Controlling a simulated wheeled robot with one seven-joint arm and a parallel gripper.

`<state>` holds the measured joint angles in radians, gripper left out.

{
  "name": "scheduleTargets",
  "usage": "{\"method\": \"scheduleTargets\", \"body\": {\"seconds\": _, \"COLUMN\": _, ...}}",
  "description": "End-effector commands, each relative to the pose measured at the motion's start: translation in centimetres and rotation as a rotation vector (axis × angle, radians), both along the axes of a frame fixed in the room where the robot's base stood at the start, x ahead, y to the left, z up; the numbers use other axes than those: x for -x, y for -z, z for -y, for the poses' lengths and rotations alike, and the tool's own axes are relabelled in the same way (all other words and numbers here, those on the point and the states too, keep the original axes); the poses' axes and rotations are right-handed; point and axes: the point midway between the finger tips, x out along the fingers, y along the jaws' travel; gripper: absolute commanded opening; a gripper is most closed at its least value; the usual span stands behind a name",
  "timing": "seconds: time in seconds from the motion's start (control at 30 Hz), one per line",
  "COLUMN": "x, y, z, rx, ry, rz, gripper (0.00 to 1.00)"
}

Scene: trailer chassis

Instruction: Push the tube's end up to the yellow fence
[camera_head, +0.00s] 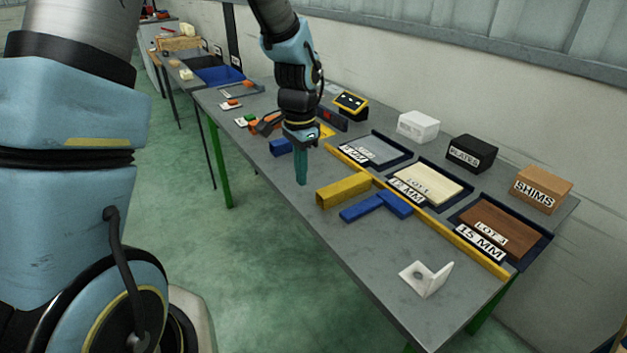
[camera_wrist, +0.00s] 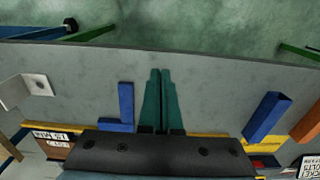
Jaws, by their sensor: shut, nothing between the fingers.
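The yellow square tube (camera_head: 343,190) lies across the table in the head view, its open near end facing the front edge. Its far end is at or very close to the long yellow fence (camera_head: 450,236); I cannot tell whether they touch. My gripper (camera_head: 302,183) points down with green fingers, shut and empty, just left of the tube's near end and low over the table. In the wrist view the closed fingers (camera_wrist: 160,72) stand out over bare table. The fence (camera_wrist: 215,134) is partly hidden there by my gripper body, and I cannot make out the yellow tube.
A blue L-shaped piece (camera_head: 362,208) lies right of the tube, against the fence. Another blue bar (camera_head: 281,147) lies left of my gripper. Labelled trays, such as LOT 3 (camera_head: 497,225), sit behind the fence.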

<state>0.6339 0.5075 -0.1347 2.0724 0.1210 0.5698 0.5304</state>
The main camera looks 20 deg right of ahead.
Motion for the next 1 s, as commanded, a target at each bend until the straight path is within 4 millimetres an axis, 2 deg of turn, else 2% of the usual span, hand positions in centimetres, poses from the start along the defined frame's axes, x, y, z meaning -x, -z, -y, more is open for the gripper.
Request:
{"method": "scheduleTargets", "body": {"seconds": 0.5, "x": 0.1, "y": 9.1, "z": -0.2, "rx": -0.004, "ry": -0.004, "rz": -0.003, "gripper": 0.0}}
{"method": "scheduleTargets", "body": {"seconds": 0.6, "x": -0.3, "y": 8.6, "z": 1.7, "rx": 0.001, "ry": -0.003, "rz": 0.001, "gripper": 0.0}}
{"method": "scheduleTargets", "body": {"seconds": 0.7, "x": -0.6, "y": 8.7, "z": 2.8, "rx": 0.001, "ry": -0.004, "rz": 0.001, "gripper": 0.0}}
{"method": "scheduleTargets", "body": {"seconds": 1.0, "x": -0.8, "y": 8.9, "z": 3.8, "rx": 0.001, "ry": -0.006, "rz": 0.001, "gripper": 0.0}}
